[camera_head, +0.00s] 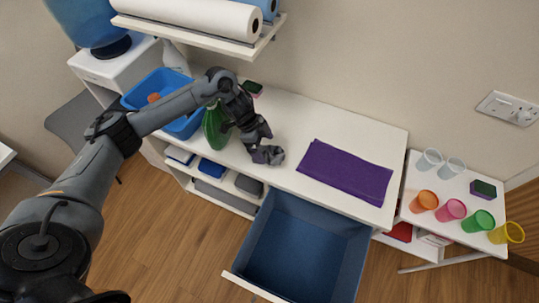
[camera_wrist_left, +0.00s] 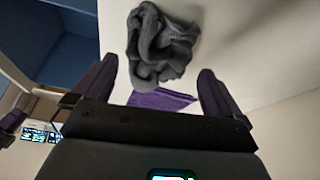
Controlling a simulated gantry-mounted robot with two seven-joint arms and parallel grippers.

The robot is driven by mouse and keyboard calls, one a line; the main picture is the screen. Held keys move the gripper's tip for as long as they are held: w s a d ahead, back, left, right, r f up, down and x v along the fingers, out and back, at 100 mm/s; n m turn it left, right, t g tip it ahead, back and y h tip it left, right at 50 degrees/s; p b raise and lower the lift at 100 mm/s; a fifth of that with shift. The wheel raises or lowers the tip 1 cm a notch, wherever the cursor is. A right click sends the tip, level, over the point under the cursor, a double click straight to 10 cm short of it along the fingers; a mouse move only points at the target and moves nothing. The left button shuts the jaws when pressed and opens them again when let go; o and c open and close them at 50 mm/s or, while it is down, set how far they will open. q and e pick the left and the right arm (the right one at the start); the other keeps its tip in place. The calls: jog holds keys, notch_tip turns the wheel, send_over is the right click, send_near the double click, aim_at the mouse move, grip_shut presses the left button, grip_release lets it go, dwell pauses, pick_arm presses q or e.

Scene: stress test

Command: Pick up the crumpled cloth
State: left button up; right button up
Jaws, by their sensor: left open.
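The crumpled cloth (camera_head: 268,155) is a small dark grey heap on the white counter, just behind the open drawer. It also shows in the left wrist view (camera_wrist_left: 160,45), just beyond my fingertips and roughly between them. My left gripper (camera_head: 258,141) is above the counter at the cloth and partly hides it in the head view. In the left wrist view its two purple-dark fingers (camera_wrist_left: 158,82) are spread apart with no cloth held. I cannot tell whether a finger touches the cloth.
A flat purple cloth (camera_head: 345,171) lies to the right on the counter (camera_head: 310,130). A blue drawer (camera_head: 300,245) stands open in front. A green bottle (camera_head: 214,127) and blue tub (camera_head: 180,125) are close on the left. Several coloured cups (camera_head: 452,209) stand far right.

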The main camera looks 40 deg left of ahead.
aim_at(268, 151)
pick_arm(q)
jog(key=x, duration=0.3)
jog(key=shift+d+f, duration=0.15)
jog(key=shift+f, duration=0.1)
jog(key=c, duration=0.7)
jog(key=shift+r, duration=0.15)
jog(key=shift+c, duration=0.3)
